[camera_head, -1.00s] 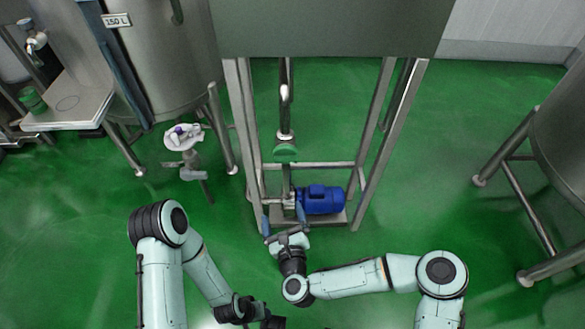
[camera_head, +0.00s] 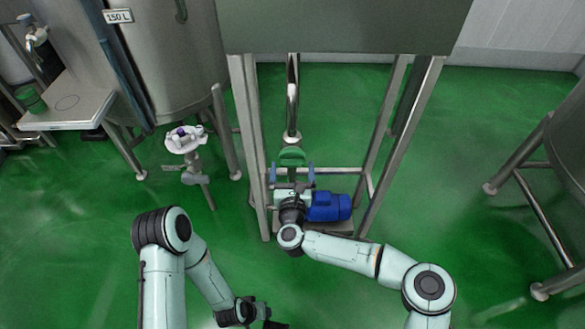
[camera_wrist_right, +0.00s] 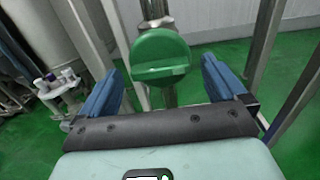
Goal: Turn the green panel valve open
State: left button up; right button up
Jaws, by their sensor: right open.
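The green panel valve (camera_head: 292,156) is a round green knob with a raised bar, on the vertical steel pipe inside the frame under the panel. In the right wrist view the green knob (camera_wrist_right: 160,58) faces me, its bar roughly level. My right gripper (camera_head: 292,170) is open just in front of and below the knob. Its blue fingers (camera_wrist_right: 162,85) stand to the left and right of the knob, with gaps on both sides. It is not touching the knob. My left gripper (camera_head: 268,316) is at the bottom edge, partly cut off, and its fingers are unclear.
Steel frame legs (camera_head: 251,140) stand on both sides of the valve. A blue pump motor (camera_head: 329,207) sits low beside my right wrist.

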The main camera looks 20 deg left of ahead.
pick_arm(q)
jog(key=shift+w+a+f, duration=0.1)
jog(key=shift+w, duration=0.1)
pick_arm(e)
jog(key=shift+w+a, duration=0.2)
jog(key=shift+w, duration=0.45)
jog(key=c, duration=0.9)
jog(key=shift+c, duration=0.2)
